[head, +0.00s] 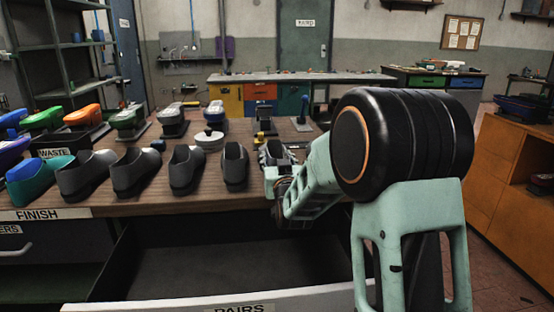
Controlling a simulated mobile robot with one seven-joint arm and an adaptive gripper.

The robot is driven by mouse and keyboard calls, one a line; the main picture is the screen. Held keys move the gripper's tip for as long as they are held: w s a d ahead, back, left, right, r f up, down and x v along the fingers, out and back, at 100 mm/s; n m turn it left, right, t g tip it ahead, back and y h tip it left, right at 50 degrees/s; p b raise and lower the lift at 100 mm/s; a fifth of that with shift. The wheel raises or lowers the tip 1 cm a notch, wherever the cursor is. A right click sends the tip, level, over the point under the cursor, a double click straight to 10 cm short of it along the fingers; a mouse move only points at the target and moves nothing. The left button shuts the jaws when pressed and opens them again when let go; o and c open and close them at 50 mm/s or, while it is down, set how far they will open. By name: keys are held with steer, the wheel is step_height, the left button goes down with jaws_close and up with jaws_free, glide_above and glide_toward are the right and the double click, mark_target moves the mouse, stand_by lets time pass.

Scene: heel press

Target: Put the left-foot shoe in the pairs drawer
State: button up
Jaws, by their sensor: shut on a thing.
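The pairs drawer (117,290) stands pulled open below the bench top, with "PAIRS" on its white front. The part of its inside that I see is dark and looks empty. My gripper (276,170) is at the bench's front edge, shut on a dark grey shoe (272,151), partly hidden by the gripper and arm. Several more dark grey shoes stand in the front row, among them one (235,166) just left of my gripper and another (186,168) further left. I cannot tell which shoe is for the left foot.
A WASTE box (54,153) and several coloured shoes on stands are behind. A round whitish lidded dish (208,139) stands behind the row. An orange cabinet (500,175) is at right.

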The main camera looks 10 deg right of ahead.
steer(key=o, duration=1.6)
